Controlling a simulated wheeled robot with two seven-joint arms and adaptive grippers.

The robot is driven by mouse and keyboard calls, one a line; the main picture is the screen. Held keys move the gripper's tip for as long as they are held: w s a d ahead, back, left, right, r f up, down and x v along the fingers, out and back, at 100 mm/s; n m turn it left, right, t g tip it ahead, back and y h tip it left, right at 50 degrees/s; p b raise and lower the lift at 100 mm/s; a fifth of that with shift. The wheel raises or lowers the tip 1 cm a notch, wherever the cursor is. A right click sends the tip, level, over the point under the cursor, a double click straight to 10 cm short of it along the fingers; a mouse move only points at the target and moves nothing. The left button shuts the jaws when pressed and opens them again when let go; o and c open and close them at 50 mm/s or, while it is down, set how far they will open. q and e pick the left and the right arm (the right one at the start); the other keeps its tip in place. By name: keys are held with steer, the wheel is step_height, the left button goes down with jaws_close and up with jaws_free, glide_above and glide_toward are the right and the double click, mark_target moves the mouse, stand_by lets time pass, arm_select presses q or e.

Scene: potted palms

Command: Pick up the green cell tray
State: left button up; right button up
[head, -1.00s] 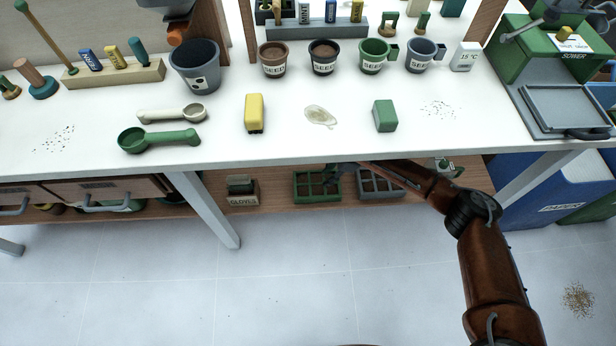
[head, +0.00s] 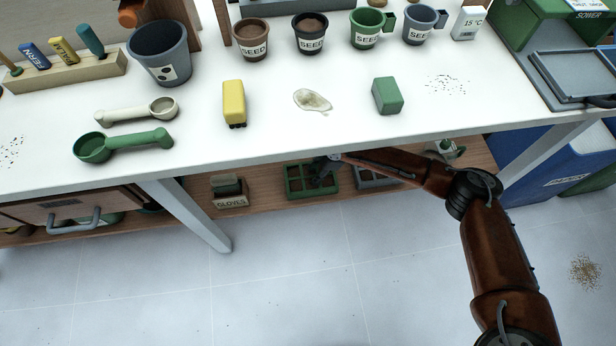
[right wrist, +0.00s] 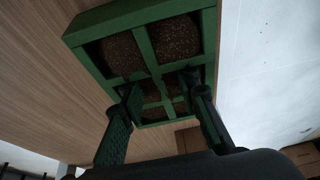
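The green cell tray (head: 298,197) sits on the wooden lower shelf under the white table, with dark soil in its cells. It also shows in the right wrist view (right wrist: 143,42), close in front of the fingers. My right gripper (head: 322,172) reaches in under the table edge, over the right part of the tray. In the right wrist view the two fingers of the gripper (right wrist: 162,92) are spread apart, with parts of the tray visible between them. I cannot tell whether they touch it. My left gripper is not in view.
A grey cell tray (head: 372,181) stands to the right of the green one, partly behind my arm. A gloves box (head: 229,193) stands to the left on the shelf. The white table top (head: 330,135) overhangs the shelf, and a table leg (head: 190,215) stands at front left.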

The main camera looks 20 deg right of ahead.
steer(key=shift+a+f, duration=0.1)
steer(key=shift+f, duration=0.3)
steer(key=shift+r, duration=0.1)
steer(key=shift+c, duration=0.3)
jaws_close()
